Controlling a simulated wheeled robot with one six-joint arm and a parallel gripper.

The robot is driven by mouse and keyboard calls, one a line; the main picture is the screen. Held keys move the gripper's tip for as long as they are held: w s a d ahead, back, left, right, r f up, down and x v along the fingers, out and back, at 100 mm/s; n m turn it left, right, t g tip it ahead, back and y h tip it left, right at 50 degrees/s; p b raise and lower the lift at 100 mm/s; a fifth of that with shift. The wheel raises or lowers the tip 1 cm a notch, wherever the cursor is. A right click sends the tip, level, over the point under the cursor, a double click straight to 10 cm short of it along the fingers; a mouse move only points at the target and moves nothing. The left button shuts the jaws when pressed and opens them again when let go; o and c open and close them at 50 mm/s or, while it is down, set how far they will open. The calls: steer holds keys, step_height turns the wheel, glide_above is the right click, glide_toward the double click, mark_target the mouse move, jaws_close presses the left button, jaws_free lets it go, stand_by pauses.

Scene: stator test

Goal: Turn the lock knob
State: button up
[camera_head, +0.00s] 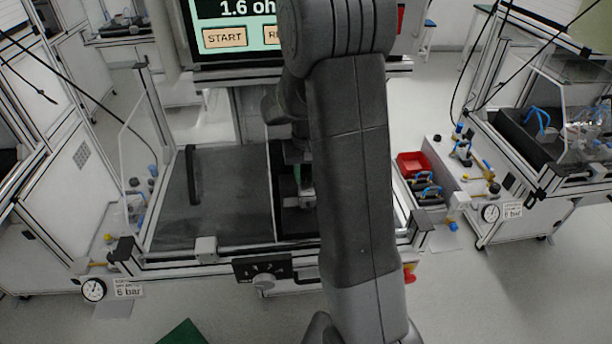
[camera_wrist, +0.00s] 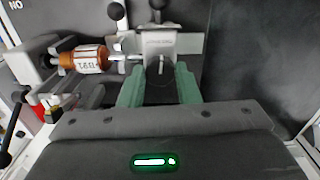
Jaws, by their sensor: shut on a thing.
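My gripper (camera_wrist: 160,88) has two pale green fingers closed around a small grey metal piece, which looks like the lock knob (camera_wrist: 160,66). It stands upright at the front of a silver clamp block (camera_wrist: 160,42) in the wrist view. A copper-wound part with a white label (camera_wrist: 88,60) lies on its side left of the block, in line with a thin shaft. In the head view my arm hides most of the fixture and the knob. Only a bit of green of my gripper (camera_head: 300,180) shows beside the arm.
A screen (camera_head: 232,25) reading 1.6 ohm with a START button stands behind the bench. A grey dial knob (camera_head: 263,281) sits on the bench's front panel. A red bin (camera_head: 412,163) stands right.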

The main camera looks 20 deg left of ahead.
mark_target(306, 178)
steer(key=n+b, duration=0.1)
steer(key=n, duration=0.4)
steer(key=shift+n, duration=2.5)
steer(key=o, duration=1)
steer(key=shift+b, duration=0.3)
steer(key=shift+c, duration=0.2)
steer(key=shift+r, duration=0.15)
step_height(306, 178, up, 14)
steer(key=shift+f+b, duration=0.2)
steer(key=shift+b, duration=0.25)
steer(key=shift+f, duration=0.1)
